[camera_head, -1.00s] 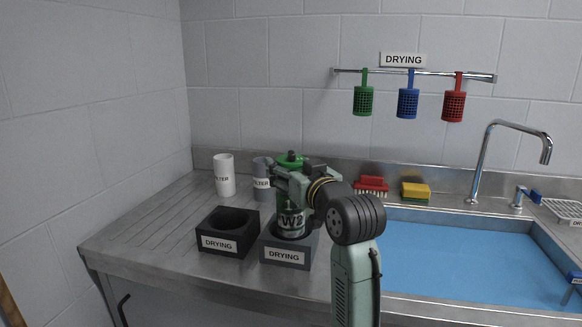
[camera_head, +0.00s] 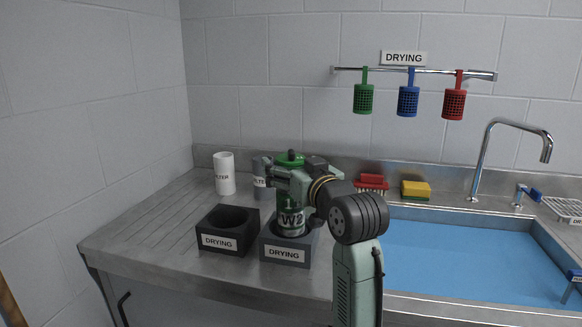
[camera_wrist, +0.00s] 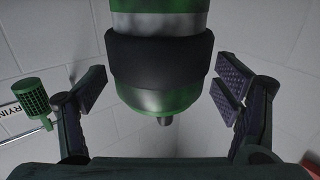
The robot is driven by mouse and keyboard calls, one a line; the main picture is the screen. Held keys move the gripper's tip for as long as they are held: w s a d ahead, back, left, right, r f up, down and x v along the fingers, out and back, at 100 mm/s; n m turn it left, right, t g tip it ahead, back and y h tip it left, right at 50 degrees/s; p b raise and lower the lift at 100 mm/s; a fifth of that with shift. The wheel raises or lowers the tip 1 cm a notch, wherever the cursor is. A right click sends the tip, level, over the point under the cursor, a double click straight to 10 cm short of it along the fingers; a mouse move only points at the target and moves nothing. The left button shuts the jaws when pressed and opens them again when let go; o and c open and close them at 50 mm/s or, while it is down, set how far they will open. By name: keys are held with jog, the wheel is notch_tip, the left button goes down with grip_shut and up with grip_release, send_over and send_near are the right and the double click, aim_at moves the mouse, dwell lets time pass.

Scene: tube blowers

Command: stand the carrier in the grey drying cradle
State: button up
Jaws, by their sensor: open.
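The carrier (camera_head: 291,214), a green and silver cylinder marked W2 with a green top, stands upright with its lower end inside the grey drying cradle (camera_head: 286,254). In the wrist view the carrier (camera_wrist: 158,60) shows a dark band and a green end with a small stub. My gripper (camera_wrist: 160,90) is open, with one padded finger on each side of the carrier and a visible gap to both. In the head view my gripper (camera_head: 287,180) is at the carrier's upper part and hides some of it. The carrier's bottom is hidden in the cradle.
An empty black drying cradle (camera_head: 228,244) stands just left of the grey one. A white filter (camera_head: 224,174) and a grey filter (camera_head: 262,180) stand behind. A red brush (camera_head: 371,183) and a yellow sponge (camera_head: 415,190) lie right, by the blue sink (camera_head: 460,258). The left counter is clear.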

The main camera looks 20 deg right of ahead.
jog(key=s+b, duration=0.3)
jog(key=s, duration=0.8)
jog(key=shift+s+d, duration=0.2)
jog(key=shift+d, duration=0.15)
